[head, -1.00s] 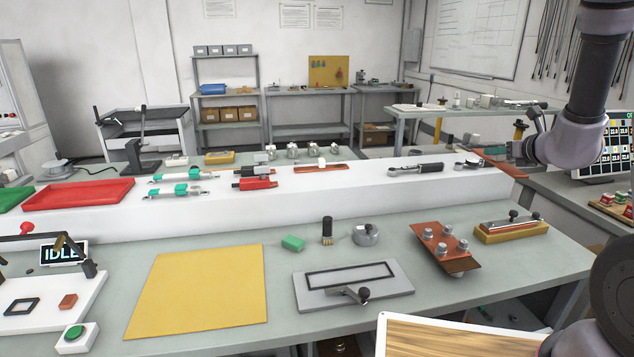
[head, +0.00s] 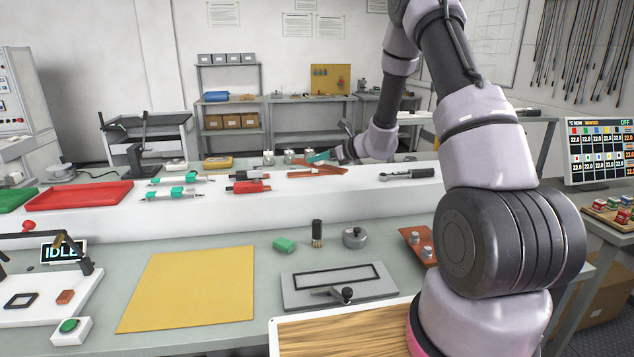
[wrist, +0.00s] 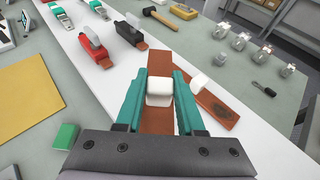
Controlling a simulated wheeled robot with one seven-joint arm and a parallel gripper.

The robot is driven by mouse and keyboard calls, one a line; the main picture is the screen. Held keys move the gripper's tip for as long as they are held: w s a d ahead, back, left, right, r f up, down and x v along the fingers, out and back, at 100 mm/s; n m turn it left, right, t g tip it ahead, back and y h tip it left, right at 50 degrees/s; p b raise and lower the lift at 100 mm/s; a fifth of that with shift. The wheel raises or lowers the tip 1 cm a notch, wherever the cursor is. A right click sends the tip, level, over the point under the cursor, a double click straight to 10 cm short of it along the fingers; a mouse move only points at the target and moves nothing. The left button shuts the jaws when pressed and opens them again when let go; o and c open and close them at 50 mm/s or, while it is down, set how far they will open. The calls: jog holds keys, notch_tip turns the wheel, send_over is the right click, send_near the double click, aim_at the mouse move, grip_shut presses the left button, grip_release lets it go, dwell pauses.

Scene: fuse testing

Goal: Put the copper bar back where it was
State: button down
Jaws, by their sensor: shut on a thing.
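In the wrist view the teal fingers of my gripper (wrist: 160,97) are shut on a white block that sits on a copper bar (wrist: 157,120). The bar runs lengthwise between and under the fingers. A second flat copper-coloured strip (wrist: 218,108) lies slantwise on the white raised shelf (wrist: 88,100), just right of the fingers, with a small white piece near its far end. In the head view my gripper (head: 319,157) is low over the shelf, above copper-coloured metal (head: 318,171). I cannot tell whether the held bar touches the shelf.
Red and black clamp tools (head: 249,187) and teal-ended tools (head: 175,180) lie left along the shelf. A torque wrench (head: 408,174) lies to the right. A yellow mat (head: 190,290) and green block (head: 284,244) are in front.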

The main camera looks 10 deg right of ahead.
aim_at(319, 186)
jog(key=shift+d+f, duration=0.15)
jog(key=shift+f, duration=3.2)
jog(key=shift+f, duration=0.1)
jog(key=c, duration=0.5)
grip_release()
